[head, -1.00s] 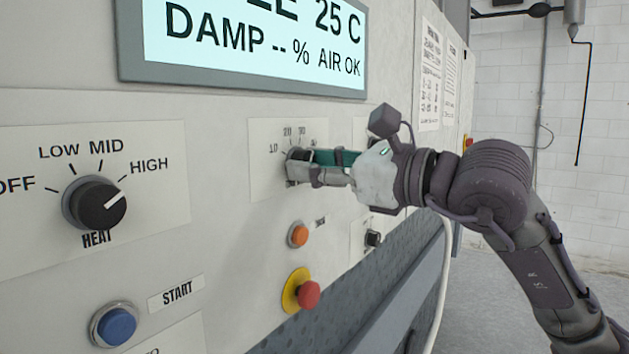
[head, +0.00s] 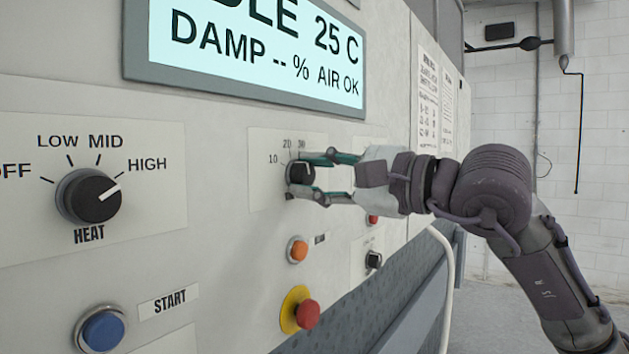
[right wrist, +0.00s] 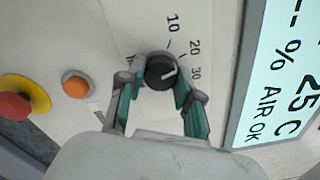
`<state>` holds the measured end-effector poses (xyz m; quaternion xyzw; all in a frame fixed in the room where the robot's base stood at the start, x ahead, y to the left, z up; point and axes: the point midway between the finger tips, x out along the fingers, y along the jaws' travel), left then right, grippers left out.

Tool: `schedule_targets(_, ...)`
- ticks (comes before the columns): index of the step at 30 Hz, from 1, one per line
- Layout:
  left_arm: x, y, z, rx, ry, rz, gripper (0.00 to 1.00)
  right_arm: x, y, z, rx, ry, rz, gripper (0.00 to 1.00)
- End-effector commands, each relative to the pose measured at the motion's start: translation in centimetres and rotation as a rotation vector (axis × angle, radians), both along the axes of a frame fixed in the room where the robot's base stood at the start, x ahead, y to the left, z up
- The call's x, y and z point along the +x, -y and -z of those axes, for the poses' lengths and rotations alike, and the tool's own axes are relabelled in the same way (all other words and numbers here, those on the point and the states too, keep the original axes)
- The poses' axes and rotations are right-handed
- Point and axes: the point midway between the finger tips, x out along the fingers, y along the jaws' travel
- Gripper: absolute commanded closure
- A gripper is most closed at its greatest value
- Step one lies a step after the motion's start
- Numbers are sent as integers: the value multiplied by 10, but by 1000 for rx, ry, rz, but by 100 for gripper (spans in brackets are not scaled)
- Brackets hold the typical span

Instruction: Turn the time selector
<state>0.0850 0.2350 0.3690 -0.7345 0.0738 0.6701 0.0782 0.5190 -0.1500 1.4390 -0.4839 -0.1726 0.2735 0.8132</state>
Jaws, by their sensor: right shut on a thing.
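The time selector (head: 301,173) is a small black knob on a white plate (head: 262,190) with a dial marked 10, 20 and 30. My right gripper (head: 300,174) comes from the right. Its fingers sit above and below the knob and are shut on it; in the right wrist view the fingertips (right wrist: 156,82) lie on either side of the knob. Part of the dial's lettering is hidden behind the gripper. My left gripper is not in view.
The heat knob (head: 90,197) is at left, pointing to HIGH. A blue START button (head: 102,331), an orange button (head: 297,249) and a red button on a yellow base (head: 307,314) sit lower. The display (head: 255,50) is above. Open floor lies right.

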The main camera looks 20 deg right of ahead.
Motion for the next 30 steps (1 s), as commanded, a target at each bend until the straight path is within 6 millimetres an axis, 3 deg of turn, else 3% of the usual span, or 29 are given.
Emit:
schedule_targets(20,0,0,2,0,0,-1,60,0,0,0,-44,35,-1,100)
schedule_targets(21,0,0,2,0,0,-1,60,0,0,0,-44,35,-1,59)
schedule_targets(24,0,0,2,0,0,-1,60,0,0,0,-44,35,0,42)
schedule_targets(30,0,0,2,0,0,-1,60,0,0,0,-43,34,0,40)
